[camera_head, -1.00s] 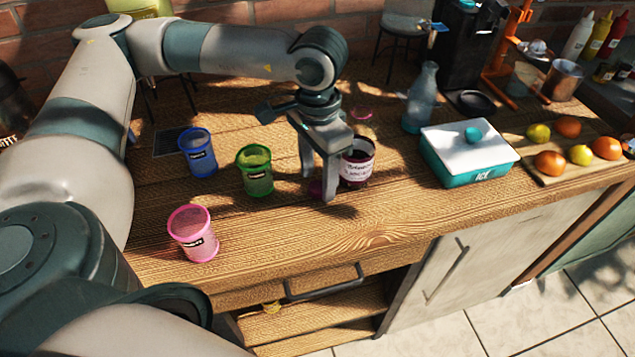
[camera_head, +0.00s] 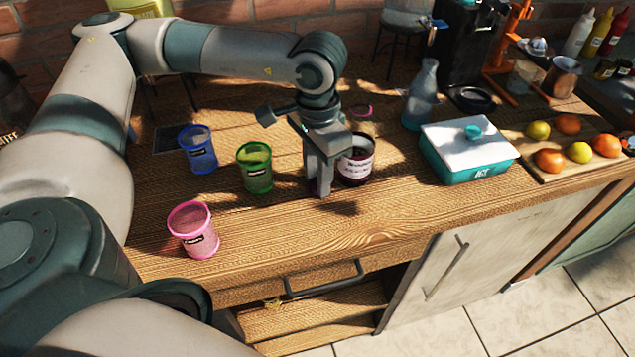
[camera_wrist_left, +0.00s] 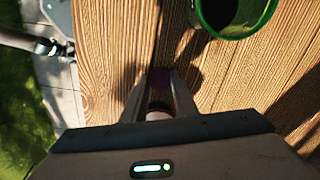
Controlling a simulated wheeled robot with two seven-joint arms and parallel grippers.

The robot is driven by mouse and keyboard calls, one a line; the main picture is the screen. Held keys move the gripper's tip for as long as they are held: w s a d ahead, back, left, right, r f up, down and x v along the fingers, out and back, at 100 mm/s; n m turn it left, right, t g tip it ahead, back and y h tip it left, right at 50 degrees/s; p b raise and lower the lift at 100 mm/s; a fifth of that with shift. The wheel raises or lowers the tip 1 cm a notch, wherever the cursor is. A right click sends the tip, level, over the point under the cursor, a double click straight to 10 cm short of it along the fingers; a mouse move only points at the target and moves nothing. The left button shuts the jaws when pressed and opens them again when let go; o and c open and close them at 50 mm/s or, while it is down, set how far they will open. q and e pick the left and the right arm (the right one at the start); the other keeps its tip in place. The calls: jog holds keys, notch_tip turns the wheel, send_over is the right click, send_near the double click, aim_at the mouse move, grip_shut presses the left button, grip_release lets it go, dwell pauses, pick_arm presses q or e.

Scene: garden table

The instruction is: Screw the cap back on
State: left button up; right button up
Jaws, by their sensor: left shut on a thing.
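A jar (camera_head: 356,163) with a white label and dark contents stands upright and open on the wooden table. My left gripper (camera_head: 318,187) points down just left of the jar, its fingers closed on a small purple cap (camera_head: 312,186). The fingers hide much of the cap. The left wrist view shows the purple cap (camera_wrist_left: 160,78) between the fingertips of my left gripper (camera_wrist_left: 160,90). I cannot tell whether the cap touches the table. My right gripper is not in view.
Green (camera_head: 256,168), blue (camera_head: 199,150) and pink (camera_head: 194,230) cups stand left of the gripper. A glass bottle (camera_head: 422,95) and a teal-and-white box (camera_head: 468,152) stand to the right.

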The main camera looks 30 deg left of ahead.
pick_arm(q)
jog(key=shift+r, duration=0.1)
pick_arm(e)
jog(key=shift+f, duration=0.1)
pick_arm(q)
jog(key=shift+r+b, duration=0.3)
jog(key=shift+r, duration=0.25)
notch_tip(320, 180, up, 2)
jog(key=shift+r+b, duration=0.2)
jog(key=shift+b, duration=0.25)
jog(key=s+d+r+b, duration=0.2)
jog(key=s+d+r, duration=0.2)
jog(key=d+r, duration=0.3)
jog(key=shift+d+r, duration=0.15)
jog(key=shift+d, duration=1.85)
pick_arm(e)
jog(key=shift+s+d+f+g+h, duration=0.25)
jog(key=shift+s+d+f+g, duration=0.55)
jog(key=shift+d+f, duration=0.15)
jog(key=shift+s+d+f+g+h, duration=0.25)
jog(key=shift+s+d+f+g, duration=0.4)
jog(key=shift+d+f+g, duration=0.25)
pick_arm(q)
jog(key=shift+s, duration=0.1)
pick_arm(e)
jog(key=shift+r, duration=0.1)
